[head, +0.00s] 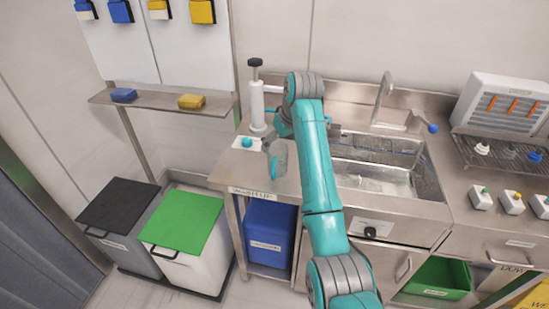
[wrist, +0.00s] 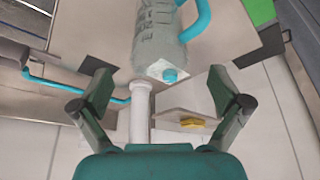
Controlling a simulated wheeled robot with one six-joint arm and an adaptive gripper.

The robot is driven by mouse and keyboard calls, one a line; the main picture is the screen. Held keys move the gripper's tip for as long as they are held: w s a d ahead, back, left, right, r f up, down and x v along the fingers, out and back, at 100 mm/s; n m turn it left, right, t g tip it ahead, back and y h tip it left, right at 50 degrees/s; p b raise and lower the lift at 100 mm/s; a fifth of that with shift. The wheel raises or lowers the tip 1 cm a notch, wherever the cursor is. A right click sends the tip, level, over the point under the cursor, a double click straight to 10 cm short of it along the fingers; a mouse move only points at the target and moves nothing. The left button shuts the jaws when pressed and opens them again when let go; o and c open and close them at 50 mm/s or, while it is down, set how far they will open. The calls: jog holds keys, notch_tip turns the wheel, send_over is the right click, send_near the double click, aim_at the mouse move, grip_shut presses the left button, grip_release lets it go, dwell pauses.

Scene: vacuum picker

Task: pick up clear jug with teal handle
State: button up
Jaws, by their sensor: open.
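The clear jug (head: 279,160) with its teal handle (head: 271,170) stands on the steel counter left of the sink, partly behind my arm in the head view. In the wrist view the greyish jug (wrist: 163,38) lies at the top centre, cut off by the frame edge, with lettering on its side and the handle (wrist: 201,18) at its right. My gripper (wrist: 160,85) is open and its two fingers are wide apart. The jug shows beyond the fingertips, and nothing is held. In the head view my arm mostly hides the gripper.
A white dispenser (head: 257,106) and a teal knob (head: 247,142) on a white pad stand close to the jug. The sink (head: 385,180) lies to the right. A wall shelf (head: 150,101) with blue and yellow sponges is at the left. Bins stand on the floor below.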

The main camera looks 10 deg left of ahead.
jog(key=shift+x, duration=1.05)
jog(key=c, duration=1.5)
jog(key=shift+o, duration=0.2)
